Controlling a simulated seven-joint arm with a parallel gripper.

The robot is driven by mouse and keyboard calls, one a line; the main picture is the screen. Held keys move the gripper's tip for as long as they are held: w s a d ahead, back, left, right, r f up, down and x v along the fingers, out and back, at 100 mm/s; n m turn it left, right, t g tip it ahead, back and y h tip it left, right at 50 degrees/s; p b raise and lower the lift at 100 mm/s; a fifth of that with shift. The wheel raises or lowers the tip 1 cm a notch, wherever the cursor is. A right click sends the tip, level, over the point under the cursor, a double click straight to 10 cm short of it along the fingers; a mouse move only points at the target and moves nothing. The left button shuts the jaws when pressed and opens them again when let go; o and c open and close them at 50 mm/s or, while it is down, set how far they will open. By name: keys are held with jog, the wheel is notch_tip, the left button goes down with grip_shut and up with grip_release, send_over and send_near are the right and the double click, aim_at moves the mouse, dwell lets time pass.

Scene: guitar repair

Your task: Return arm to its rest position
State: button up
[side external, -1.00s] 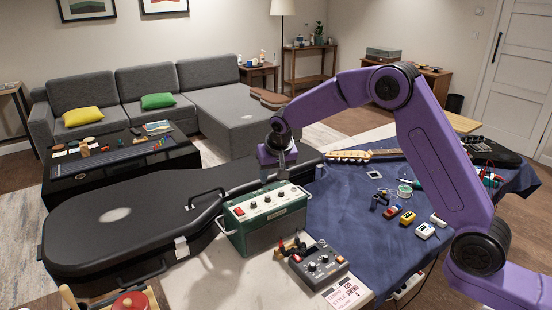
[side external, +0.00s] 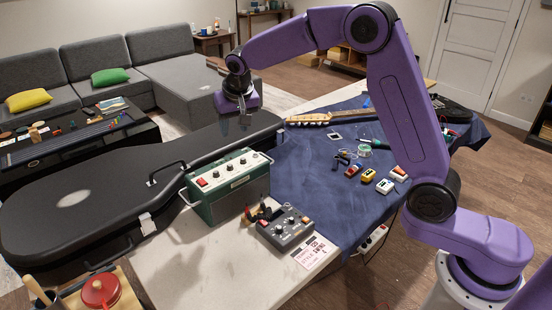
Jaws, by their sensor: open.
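My gripper (side external: 234,122) hangs from my purple arm in the side external view, fingers pointing down. It is open and nothing shows between its fingers. It is in the air, and in the picture it lies above the green amplifier (side external: 228,186) and in front of the black guitar case (side external: 120,195). The amplifier stands upright on the pale worktop (side external: 185,262), with a red switch and knobs on top. I cannot tell the exact height of the fingertips above the case.
A grey pedal (side external: 287,230) and a paper card (side external: 315,252) lie by the amplifier. A blue cloth (side external: 310,180) bears a guitar neck (side external: 320,118), small pedals (side external: 369,175) and a solder coil (side external: 365,151). A red pot (side external: 100,291) stands at the front left.

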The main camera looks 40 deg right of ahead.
jog(key=s+a+r+n+y, duration=0.1)
jog(key=s+a+n, duration=0.3)
jog(key=s, duration=0.5)
jog(key=s+d+f+n+g, duration=0.1)
jog(key=s+d+n, duration=0.2)
jog(key=s, duration=0.8)
jog(key=s+d+f+n+g, duration=0.1)
jog(key=s+d+n, duration=0.3)
jog(key=s, duration=0.8)
jog(key=s+d+f+n+g, duration=0.1)
jog(key=s+d+n+g, duration=0.1)
jog(key=s, duration=0.9)
jog(key=d+n, duration=0.1)
jog(key=n, duration=0.1)
jog(key=shift+s+d+n+y, duration=0.15)
jog(key=shift+s+n+y, duration=0.15)
jog(key=shift+s, duration=0.05)
jog(key=shift+o, duration=0.2)
jog(key=shift+w+r, duration=0.1)
jog(key=shift+w, duration=0.05)
